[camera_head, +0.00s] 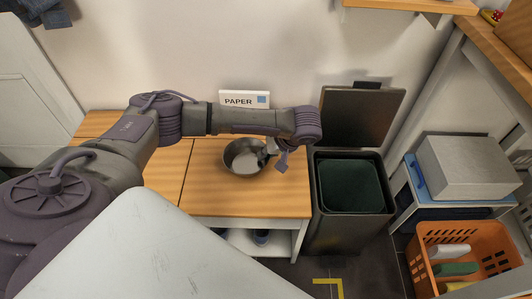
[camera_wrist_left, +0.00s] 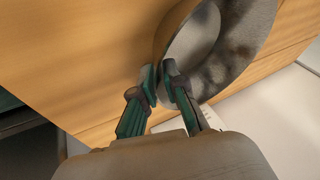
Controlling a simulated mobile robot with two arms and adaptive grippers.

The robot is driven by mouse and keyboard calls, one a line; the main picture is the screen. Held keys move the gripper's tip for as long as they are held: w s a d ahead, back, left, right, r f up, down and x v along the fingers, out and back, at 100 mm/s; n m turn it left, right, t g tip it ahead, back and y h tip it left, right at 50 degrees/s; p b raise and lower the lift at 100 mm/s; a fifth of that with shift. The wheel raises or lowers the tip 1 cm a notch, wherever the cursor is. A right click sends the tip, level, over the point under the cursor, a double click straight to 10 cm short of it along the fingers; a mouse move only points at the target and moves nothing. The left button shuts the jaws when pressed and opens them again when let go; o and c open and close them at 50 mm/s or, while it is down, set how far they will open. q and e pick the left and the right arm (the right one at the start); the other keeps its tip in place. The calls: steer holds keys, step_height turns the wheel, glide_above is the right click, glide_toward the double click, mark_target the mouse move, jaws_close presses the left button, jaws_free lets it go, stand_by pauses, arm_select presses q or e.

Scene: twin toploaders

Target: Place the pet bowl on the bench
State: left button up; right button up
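The pet bowl (camera_head: 240,160), round and grey with a pale inside, sits upright on or just over the wooden bench (camera_head: 208,192); a gap cannot be made out. My left gripper (camera_head: 270,155) is at the bowl's right rim. In the left wrist view the two green-sided fingertips (camera_wrist_left: 160,80) are close together, one on each side of the wall of the bowl (camera_wrist_left: 245,40), and look shut on it. The wooden top of the bench (camera_wrist_left: 80,50) fills much of that view. My right gripper is not in view.
A PAPER sign (camera_head: 244,100) stands behind the bench. A dark bin (camera_head: 340,225) with its lid raised adjoins the bench on the right. An orange crate (camera_head: 425,262) and a grey box (camera_head: 470,165) on a small stand are farther right. Bench top left of the bowl is clear.

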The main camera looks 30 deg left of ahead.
arm_select(q)
steer(key=shift+o, duration=1.2)
steer(key=shift+r, duration=0.15)
steer(key=p+v, duration=0.1)
steer(key=v, duration=0.2)
steer(key=shift+d+r, duration=0.15)
steer(key=shift+r, duration=0.15)
steer(key=p+v, duration=0.3)
steer(key=v, duration=0.5)
steer(key=shift+p, duration=0.4)
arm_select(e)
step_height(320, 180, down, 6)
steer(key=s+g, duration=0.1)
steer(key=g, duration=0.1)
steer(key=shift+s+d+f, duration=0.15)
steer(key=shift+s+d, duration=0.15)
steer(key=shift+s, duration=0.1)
